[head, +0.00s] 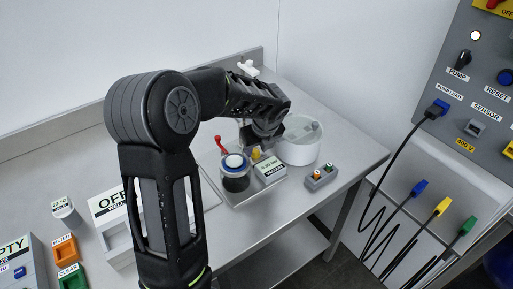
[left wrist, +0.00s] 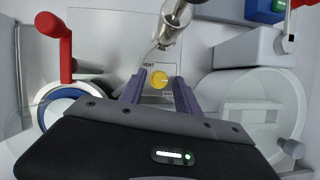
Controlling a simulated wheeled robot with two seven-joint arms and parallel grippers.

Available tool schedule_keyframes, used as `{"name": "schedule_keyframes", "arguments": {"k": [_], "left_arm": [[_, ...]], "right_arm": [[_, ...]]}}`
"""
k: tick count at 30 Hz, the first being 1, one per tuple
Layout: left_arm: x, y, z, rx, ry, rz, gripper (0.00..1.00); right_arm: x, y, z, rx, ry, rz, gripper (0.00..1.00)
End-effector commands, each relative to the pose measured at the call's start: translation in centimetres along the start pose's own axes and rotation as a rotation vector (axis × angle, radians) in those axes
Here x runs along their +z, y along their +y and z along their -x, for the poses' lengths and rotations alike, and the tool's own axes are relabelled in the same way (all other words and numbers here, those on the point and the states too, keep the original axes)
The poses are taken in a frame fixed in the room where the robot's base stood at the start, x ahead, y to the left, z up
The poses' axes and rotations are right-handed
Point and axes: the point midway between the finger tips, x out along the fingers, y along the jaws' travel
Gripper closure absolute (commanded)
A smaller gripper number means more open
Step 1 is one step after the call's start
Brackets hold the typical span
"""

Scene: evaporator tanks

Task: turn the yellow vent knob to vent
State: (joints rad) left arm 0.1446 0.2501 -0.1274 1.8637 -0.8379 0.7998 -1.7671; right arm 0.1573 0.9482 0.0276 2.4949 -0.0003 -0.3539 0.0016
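The yellow vent knob (left wrist: 158,79) sits on a light panel in the left wrist view, with a VENT label at its upper left. A lower label is partly hidden. In the head view the yellow knob (head: 256,153) shows just below my left gripper (head: 258,142). In the left wrist view my left gripper (left wrist: 159,90) has its two purple fingers apart, one on each side of the knob, with a gap between them. I cannot tell whether they touch it. My right gripper is not in view.
A red-handled valve (left wrist: 65,45) and a blue-rimmed jar (left wrist: 60,105) are left of the fingers. A metal fitting (left wrist: 172,25) hangs above the knob. A white round vessel (head: 300,142) stands close right of the gripper; a small grey switch box (head: 321,178) sits near the bench edge.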

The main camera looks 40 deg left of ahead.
Motion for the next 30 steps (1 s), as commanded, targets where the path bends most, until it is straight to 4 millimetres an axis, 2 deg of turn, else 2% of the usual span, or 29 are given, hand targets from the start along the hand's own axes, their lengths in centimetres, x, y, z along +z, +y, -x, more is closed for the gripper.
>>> {"name": "schedule_keyframes", "arguments": {"k": [2,13,30], "left_arm": [[0.0,0.0,0.02,0.0,0.0,0.0,0.69],[0.0,-0.01,0.04,-0.001,0.0,0.0,0.99],[0.01,-0.1,0.05,0.009,-0.001,0.027,1.0]], "right_arm": [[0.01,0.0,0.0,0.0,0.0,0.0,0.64],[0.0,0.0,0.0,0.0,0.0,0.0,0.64],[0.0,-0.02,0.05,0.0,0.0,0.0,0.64]]}}
